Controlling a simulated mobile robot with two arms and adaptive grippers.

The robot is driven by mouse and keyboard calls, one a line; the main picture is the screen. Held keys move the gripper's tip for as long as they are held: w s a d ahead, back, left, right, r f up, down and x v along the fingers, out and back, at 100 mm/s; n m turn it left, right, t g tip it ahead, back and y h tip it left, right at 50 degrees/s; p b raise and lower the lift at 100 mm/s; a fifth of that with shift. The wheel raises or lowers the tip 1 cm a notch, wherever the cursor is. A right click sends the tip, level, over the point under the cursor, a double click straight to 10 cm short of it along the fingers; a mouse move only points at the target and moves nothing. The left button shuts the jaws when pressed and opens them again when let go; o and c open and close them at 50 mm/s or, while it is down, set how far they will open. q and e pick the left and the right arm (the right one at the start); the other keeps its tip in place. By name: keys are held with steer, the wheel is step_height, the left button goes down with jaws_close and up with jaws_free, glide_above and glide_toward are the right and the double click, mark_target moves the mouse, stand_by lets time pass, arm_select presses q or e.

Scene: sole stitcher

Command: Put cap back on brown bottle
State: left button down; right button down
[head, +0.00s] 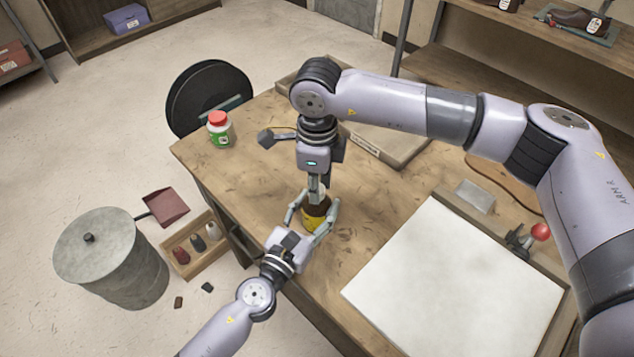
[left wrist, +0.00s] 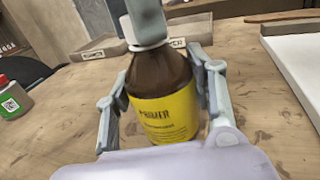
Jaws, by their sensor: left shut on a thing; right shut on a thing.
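The brown bottle (head: 314,209) with a yellow label stands upright on the wooden workbench. My left gripper (head: 315,216) is shut around its sides; the left wrist view shows the bottle (left wrist: 160,90) between both fingers. My right gripper (head: 316,190) points straight down over the bottle's neck. In the left wrist view the right gripper's pale fingertip (left wrist: 147,20) is at the bottle top, shut on what looks like a pale cap (left wrist: 150,46). The fingers hide much of the cap, and I cannot tell whether it is seated on the neck.
A white and green bottle with a red cap (head: 219,128) stands at the bench's left end. A large white board (head: 455,280) lies at the right, beside a red-knobbed lever (head: 540,232). Shallow trays (head: 390,150) lie behind my right arm. A metal bin (head: 110,260) stands on the floor.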

steer(key=c, duration=1.2)
jaws_free()
steer(key=shift+c, duration=0.2)
step_height(320, 180, up, 12)
arm_select(q)
steer(key=c, duration=0.6)
jaws_free()
